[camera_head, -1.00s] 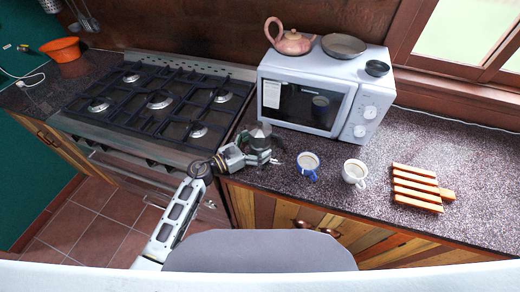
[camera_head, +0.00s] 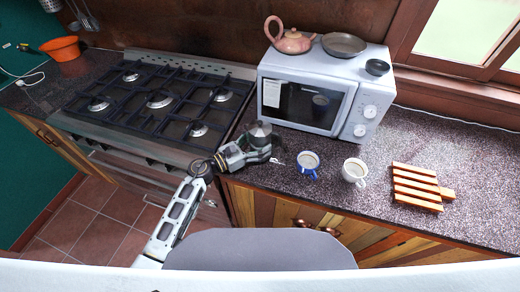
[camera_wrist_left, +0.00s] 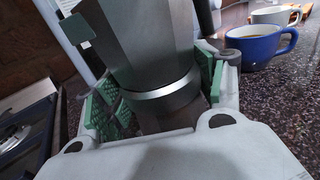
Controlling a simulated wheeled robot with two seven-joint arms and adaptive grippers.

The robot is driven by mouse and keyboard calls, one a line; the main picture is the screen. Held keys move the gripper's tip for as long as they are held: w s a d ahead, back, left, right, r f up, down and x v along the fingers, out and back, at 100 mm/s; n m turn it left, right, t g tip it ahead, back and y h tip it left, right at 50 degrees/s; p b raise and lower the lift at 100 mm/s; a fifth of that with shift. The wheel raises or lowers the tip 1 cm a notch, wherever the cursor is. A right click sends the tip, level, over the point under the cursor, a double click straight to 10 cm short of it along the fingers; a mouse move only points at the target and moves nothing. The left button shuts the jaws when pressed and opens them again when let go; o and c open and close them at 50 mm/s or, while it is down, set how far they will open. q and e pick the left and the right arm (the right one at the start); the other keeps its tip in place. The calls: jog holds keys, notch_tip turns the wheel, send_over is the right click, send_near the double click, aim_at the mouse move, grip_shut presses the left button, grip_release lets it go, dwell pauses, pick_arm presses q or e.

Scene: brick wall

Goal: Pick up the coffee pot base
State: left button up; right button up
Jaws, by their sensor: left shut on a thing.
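A grey metal coffee pot (camera_head: 259,133) is at the front of the counter, before the left end of the microwave. My left gripper (camera_head: 256,152) is around its lower part in the head view. In the left wrist view the faceted pot (camera_wrist_left: 155,45) stands between the green finger pads, with a ring at its waist. The darker coffee pot base (camera_wrist_left: 165,117) shows below that ring, partly hidden by the fingers. My gripper is shut on the base. I cannot tell whether it is clear of the counter. My right gripper is not in view.
A blue cup (camera_head: 307,164) and a white cup (camera_head: 354,172) stand right of the pot. The microwave (camera_head: 310,98) is behind, and the gas stove (camera_head: 157,100) is to the left. A wooden slatted rack (camera_head: 418,187) lies farther right. Counter space beyond it is clear.

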aim_at(258, 124)
pick_arm(q)
jog(key=shift+r, duration=0.2)
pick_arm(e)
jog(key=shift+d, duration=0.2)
pick_arm(q)
jog(key=shift+r, duration=0.9)
notch_tip(258, 124, up, 6)
jog(key=shift+r, duration=0.1)
jog(key=shift+r+p, duration=0.3)
jog(key=shift+r, duration=0.6)
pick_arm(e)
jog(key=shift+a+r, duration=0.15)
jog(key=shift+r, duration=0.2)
